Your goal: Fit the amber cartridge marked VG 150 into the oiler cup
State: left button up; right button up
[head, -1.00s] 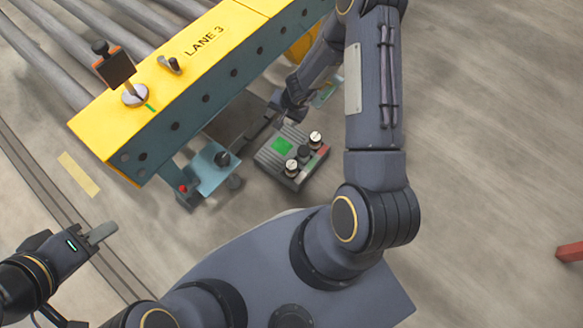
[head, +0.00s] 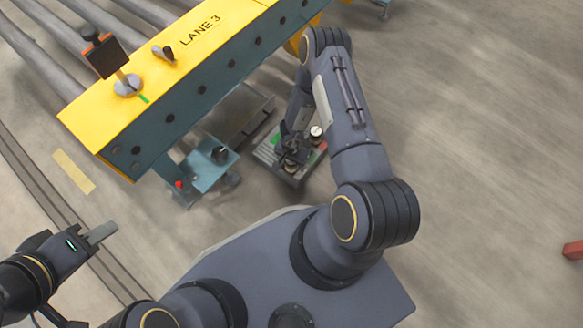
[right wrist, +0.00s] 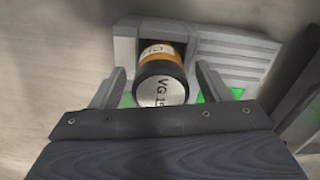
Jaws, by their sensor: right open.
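The amber cartridge (right wrist: 160,82) has a black rim and a pale end marked "VG 15", the rest cut off by the curve. It sits in a slot of a grey holder (right wrist: 238,50). My right gripper (right wrist: 158,78) is open, with one finger on each side of the cartridge; I cannot tell whether they touch it. In the head view this gripper (head: 291,150) is over the holder (head: 268,153) and hides part of it. My left gripper (head: 101,233) is away at the lower left, holding nothing visible. I cannot identify the oiler cup for certain.
A white-topped cartridge (head: 316,131) stands in the holder beside my right gripper. A teal bracket (head: 205,172) with a dark round part is left of the holder. The yellow LANE 3 conveyor frame (head: 165,75) lies above. Open floor (head: 480,130) is at the right.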

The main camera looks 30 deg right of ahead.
jog(key=shift+f, duration=0.2)
jog(key=c, duration=1.2)
